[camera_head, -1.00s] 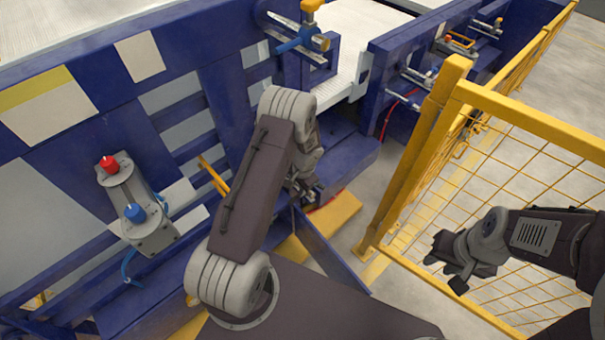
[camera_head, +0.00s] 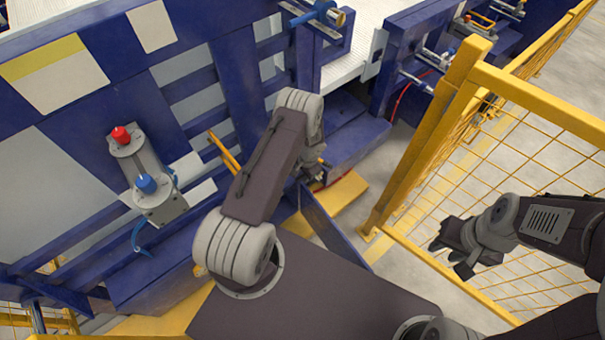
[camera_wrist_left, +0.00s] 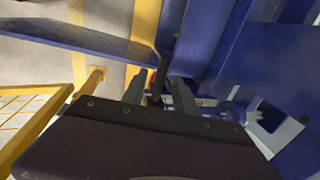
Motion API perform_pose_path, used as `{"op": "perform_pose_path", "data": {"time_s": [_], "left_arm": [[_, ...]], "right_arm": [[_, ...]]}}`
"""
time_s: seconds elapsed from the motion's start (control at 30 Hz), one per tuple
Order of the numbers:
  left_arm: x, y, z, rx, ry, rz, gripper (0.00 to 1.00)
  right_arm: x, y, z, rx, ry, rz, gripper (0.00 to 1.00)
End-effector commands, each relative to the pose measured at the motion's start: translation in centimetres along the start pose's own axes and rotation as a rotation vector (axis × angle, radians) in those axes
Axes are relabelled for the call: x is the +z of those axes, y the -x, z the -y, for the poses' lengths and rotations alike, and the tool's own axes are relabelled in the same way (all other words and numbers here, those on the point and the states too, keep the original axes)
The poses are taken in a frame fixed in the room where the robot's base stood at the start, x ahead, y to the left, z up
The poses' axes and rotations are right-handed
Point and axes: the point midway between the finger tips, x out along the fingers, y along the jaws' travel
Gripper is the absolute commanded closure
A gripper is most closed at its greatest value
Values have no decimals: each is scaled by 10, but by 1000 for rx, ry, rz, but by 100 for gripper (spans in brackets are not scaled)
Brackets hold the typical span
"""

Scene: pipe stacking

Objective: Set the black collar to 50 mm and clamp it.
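I cannot make out the black collar for certain in either view. My left gripper (camera_wrist_left: 158,82) has its two grey fingers apart in the left wrist view. A thin dark upright piece (camera_wrist_left: 157,85) shows between them, with a small red spot by it; I cannot tell whether it is the collar or how near it is. In the head view my left gripper (camera_head: 316,172) is small and partly hidden beside the blue frame, beyond my left arm. My right gripper (camera_head: 452,257) hangs in front of the yellow mesh fence, fingers apart and empty.
A blue machine frame (camera_head: 100,55) fills the left. A grey unit (camera_head: 160,205) carries a red button (camera_head: 121,135) and a blue button (camera_head: 146,184). A blue clamp (camera_head: 312,14) sits at the top. A yellow fence (camera_head: 530,95) stands at right, with bare floor beyond.

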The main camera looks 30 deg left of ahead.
Motion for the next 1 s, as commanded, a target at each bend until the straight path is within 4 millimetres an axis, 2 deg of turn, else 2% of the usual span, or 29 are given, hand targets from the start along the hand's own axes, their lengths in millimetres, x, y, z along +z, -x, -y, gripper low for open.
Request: {"op": "perform_pose_path", "data": {"time_s": [0.03, 0.17, 1.0], "left_arm": [[0, 0, 0, 0, 0, 0, 65], [0, 0, 0, 0, 0, 0, 100], [0, 1, 0, 0, 0, 1, 100]], "right_arm": [[0, 0, 0, 0, 0, 0, 66], [0, 0, 0, 0, 0, 0, 66], [0, 0, 0, 0, 0, 0, 66]]}}
